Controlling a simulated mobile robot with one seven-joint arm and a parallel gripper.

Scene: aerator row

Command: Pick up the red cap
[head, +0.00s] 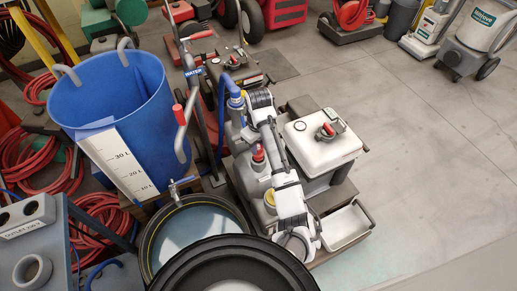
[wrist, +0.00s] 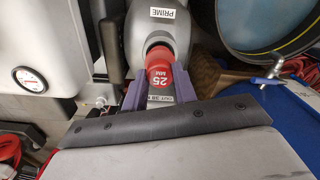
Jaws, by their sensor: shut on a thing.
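The red cap (wrist: 159,62), marked 25 MM, shows at the upper middle of the wrist view. It sits at the round opening of a grey body (wrist: 188,14) with a PRIME label. My gripper (wrist: 158,86) has its two purple fingers shut on the cap, one on each side. The cap still lines up with the opening, and I see no clear gap there. In the head view a red top (head: 258,153) shows on the grey body beside my arm; I cannot tell whether it is the same cap. My fingertips are not clear in that view.
A white tank (head: 315,145) stands right of the grey body, and a large blue tub (head: 118,92) stands to the left. A round dark-rimmed basin (head: 153,222) is close in front. Red hoses (head: 95,215) lie at left.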

